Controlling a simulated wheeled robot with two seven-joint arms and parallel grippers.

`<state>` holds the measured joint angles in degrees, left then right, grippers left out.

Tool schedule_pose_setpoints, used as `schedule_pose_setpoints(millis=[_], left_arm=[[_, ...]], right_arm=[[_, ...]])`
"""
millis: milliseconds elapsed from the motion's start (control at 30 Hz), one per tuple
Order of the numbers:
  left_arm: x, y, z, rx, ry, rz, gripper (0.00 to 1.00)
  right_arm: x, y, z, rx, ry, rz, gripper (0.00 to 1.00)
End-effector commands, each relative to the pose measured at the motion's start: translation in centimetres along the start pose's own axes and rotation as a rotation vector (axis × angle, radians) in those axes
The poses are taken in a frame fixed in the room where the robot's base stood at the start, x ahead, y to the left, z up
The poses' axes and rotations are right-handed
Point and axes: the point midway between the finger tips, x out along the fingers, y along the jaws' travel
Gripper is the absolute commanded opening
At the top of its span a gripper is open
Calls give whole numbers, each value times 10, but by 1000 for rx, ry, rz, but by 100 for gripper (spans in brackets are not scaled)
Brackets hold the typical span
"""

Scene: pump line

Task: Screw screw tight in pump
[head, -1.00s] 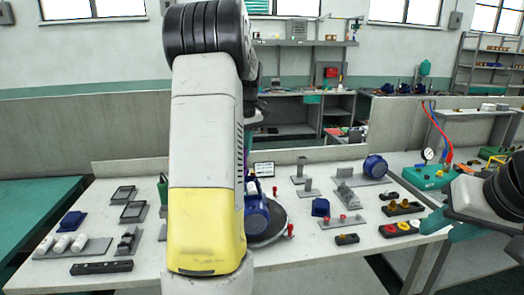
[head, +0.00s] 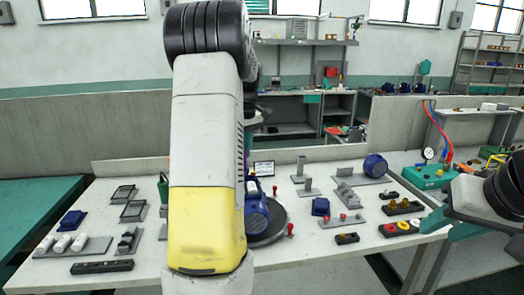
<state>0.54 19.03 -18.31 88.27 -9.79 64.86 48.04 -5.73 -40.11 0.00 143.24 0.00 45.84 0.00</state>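The blue pump (head: 257,214) sits on a dark round plate (head: 277,224) with red knobs around it, at the middle of the table. My grey and yellow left arm stands in front and hides the pump's left side. My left gripper is hidden behind that arm. No screw shows in the visible part of the pump, so I cannot tell how one sits there.
Right of the pump are a grey plate with red-topped pieces (head: 342,220), a small blue block (head: 320,206) and a blue motor-like part (head: 375,166). A tray with white cylinders (head: 97,247) and a black strip (head: 102,267) lie left.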

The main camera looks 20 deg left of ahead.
Motion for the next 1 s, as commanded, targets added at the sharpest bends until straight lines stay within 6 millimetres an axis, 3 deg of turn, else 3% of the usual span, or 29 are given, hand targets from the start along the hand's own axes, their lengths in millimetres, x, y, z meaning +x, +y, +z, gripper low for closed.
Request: schedule_pose_setpoints(millis=[267,600,1000], left_arm=[[2,0,0,35,0,6,0],[2,-1,0,383,-1,57,0],[2,-1,0,454,-1,69,0]], right_arm=[[0,0,0,0,0,0,36],[0,0,0,0,0,0,36],[0,0,0,0,0,0,36]])
